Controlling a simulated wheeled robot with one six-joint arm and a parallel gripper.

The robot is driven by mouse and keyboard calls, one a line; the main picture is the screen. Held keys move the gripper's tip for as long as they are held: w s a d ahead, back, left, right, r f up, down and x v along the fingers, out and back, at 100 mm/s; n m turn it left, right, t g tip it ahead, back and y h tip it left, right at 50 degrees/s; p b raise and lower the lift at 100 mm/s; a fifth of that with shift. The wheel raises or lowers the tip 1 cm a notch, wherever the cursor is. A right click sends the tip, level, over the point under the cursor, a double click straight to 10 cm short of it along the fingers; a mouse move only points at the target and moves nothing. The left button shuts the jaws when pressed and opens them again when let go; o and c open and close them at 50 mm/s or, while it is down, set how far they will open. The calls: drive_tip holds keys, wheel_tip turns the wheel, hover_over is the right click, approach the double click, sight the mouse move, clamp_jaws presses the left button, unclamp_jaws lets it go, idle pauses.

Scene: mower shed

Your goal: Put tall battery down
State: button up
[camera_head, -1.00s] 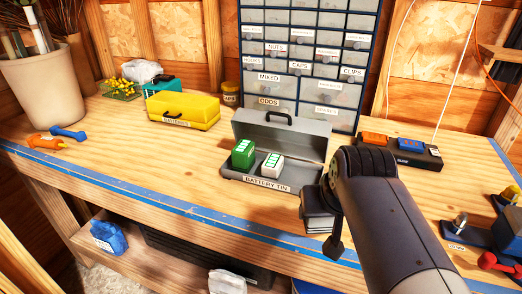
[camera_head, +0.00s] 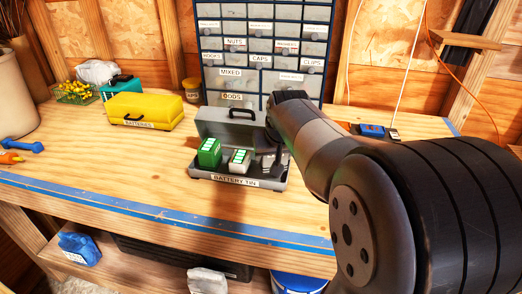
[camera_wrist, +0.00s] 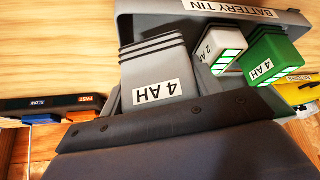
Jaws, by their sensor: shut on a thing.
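The tall battery, grey with a "4 AH" label, shows large in the wrist view (camera_wrist: 155,75). My gripper (camera_wrist: 185,118) is shut on its near end. In the head view my gripper (camera_head: 272,150) is at the right part of the open battery tin (camera_head: 235,181), with the grey battery (camera_head: 271,164) below it. Whether the battery touches the tin floor I cannot tell. A green 4 AH battery (camera_head: 209,152) and a white 2 AH battery (camera_head: 239,161) stand in the tin to its left.
The tin's raised lid (camera_head: 225,124) is behind the batteries, before the drawer cabinet (camera_head: 262,50). A yellow batteries case (camera_head: 142,109) stands to the left. A charger (camera_head: 372,131) is at the right, partly behind my arm. The bench front is clear.

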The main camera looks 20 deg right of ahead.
sight(271, 160)
drive_tip(key=shift+w+d+r, duration=0.1)
drive_tip(key=shift+w+d, duration=0.1)
drive_tip(key=shift+w, duration=0.8)
drive_tip(key=shift+w+f, duration=0.15)
drive_tip(key=shift+f, duration=1.65)
drive_tip(key=shift+f, duration=0.15)
drive_tip(key=o, duration=0.9)
